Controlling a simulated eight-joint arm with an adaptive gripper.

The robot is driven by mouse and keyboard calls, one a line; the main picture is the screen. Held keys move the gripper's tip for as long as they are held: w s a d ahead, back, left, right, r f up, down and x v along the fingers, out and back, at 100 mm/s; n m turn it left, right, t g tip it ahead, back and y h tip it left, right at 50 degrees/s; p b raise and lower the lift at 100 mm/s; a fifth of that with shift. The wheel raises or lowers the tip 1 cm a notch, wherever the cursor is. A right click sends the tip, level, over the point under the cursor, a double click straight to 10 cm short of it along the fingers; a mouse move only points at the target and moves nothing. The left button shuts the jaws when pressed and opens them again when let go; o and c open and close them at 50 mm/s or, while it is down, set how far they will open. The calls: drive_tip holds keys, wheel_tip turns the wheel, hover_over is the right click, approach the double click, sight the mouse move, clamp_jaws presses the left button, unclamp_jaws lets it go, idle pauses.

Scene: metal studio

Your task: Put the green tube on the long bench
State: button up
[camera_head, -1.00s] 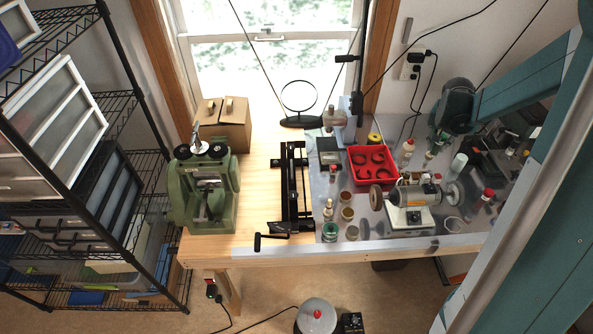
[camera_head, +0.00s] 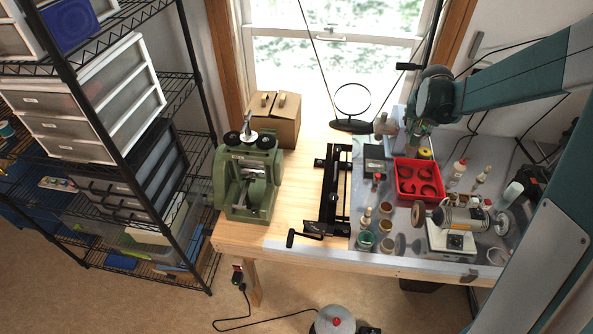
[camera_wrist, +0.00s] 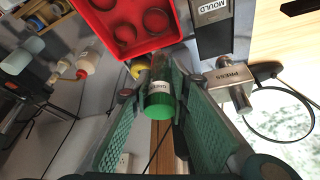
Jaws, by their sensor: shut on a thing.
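The green tube (camera_wrist: 160,100), a clear cylinder with a green end and a white label, is between the two fingers of my gripper (camera_wrist: 160,108) in the wrist view. My gripper is shut on it. In the head view my gripper (camera_head: 413,140) is over the back right of the long bench, behind the red tray; I cannot make out the tube there. The long bench (camera_head: 297,205) has a bare wooden top on the left and a grey metal top on the right. I cannot tell the tube's height above the bench.
The red tray (camera_head: 400,192) also shows in the wrist view (camera_wrist: 95,15). Bottles, jars and a grinder (camera_head: 450,235) crowd the right side. A black rail frame (camera_head: 335,190), a green machine (camera_head: 247,185) and a cardboard box (camera_head: 280,125) stand further left. Some wood between them is clear.

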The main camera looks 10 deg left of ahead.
drive_tip(key=w+a+r+n+y+b, duration=0.1)
drive_tip(key=w+a, duration=0.1)
drive_tip(key=a, duration=0.9)
drive_tip(key=w+a+r+n, duration=0.1)
drive_tip(key=w+a, duration=0.1)
drive_tip(key=a, duration=0.8)
drive_tip(key=r+n+b, duration=0.2)
hover_over(303, 156)
drive_tip(key=shift+f+y, duration=0.15)
drive_tip(key=shift+y, duration=0.25)
drive_tip(key=shift+f, duration=0.15)
wheel_tip(303, 156, down, 14)
drive_tip(key=shift+r, duration=0.1)
drive_tip(key=shift+d+f, duration=0.1)
drive_tip(key=shift+f, duration=1.9)
drive_tip(key=shift+f, duration=0.1)
